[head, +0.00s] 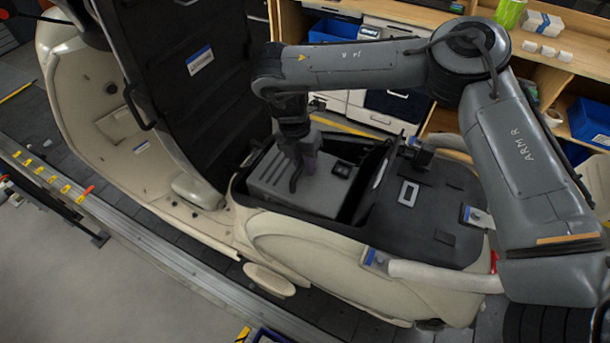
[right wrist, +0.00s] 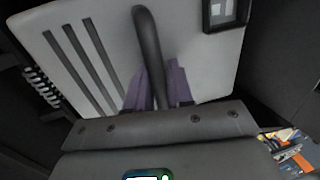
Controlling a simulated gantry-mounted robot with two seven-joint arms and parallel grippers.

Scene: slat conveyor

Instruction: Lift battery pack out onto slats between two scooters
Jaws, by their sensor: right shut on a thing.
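The battery pack (head: 330,187) is a grey box with a dark socket on top, inside the open black bay of the cream scooter (head: 320,262). Its top stands near the bay rim; its lower part is hidden. My right gripper (head: 298,177) reaches down from above and is shut on the pack's handle. In the right wrist view the pack (right wrist: 205,60) shows slots and a black curved handle (right wrist: 148,45), with the purple finger pads (right wrist: 160,88) around the handle's lower end. The dark slats (head: 205,245) run along the scooter's near side. My left gripper is not in view.
A tall black panel (head: 170,100) stands up just left of the bay. A wooden bench with blue bins (head: 590,122) lies behind my right arm. A metal rail (head: 130,235) runs along the near edge of the slats.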

